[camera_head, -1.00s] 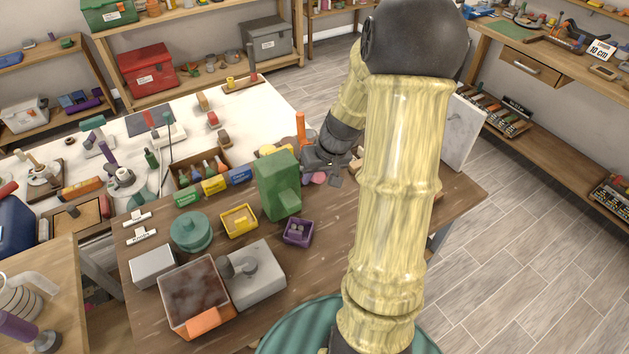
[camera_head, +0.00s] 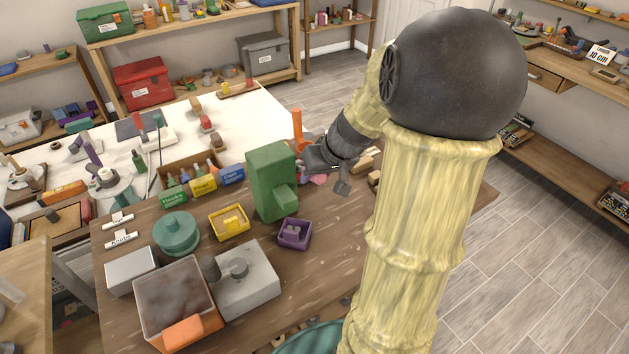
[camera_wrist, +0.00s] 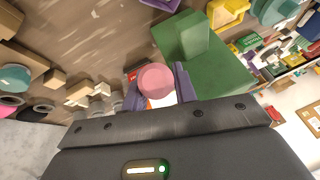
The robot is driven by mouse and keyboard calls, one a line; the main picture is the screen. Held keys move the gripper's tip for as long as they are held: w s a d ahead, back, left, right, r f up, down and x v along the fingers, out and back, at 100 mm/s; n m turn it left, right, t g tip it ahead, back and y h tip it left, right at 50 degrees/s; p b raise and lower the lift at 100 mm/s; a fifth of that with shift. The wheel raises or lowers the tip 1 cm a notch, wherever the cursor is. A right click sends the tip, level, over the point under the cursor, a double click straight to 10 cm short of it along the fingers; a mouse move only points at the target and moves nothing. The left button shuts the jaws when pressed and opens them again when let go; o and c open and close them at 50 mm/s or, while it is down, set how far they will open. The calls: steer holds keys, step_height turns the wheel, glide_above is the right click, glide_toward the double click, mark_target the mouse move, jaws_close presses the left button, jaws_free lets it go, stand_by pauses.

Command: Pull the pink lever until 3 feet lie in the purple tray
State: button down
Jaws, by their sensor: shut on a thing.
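The green dispenser box (camera_head: 272,170) stands on the brown bench, with a green chute block low on its front. The purple tray (camera_head: 294,245) sits in front of the chute. A small purple shape shows inside it; I cannot tell how many pieces that is. My gripper (camera_head: 318,172) is at the right side of the box. The pink lever (camera_head: 319,180) is partly hidden by it there. In the wrist view my gripper (camera_wrist: 160,92) is shut with the round pink lever end (camera_wrist: 156,80) between its fingers. The purple tray's edge shows at the top (camera_wrist: 163,4).
An orange upright post (camera_head: 297,125) rises behind the green box. Wooden blocks (camera_wrist: 53,78) lie beyond the gripper.

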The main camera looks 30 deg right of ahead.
stand_by(0.3)
steer(key=c, duration=1.1)
jaws_free()
steer(key=shift+s+r, duration=0.1)
steer(key=v, duration=1.7)
steer(key=s+a+f+n+g+h+p, duration=0.1)
steer(key=s+a+f+g+h+p, duration=0.1)
steer(key=a+f, duration=1.4)
steer(key=shift+s+a+f+n+g+p, duration=0.3)
steer(key=shift+g+p, duration=0.1)
steer(key=shift+p, duration=0.3)
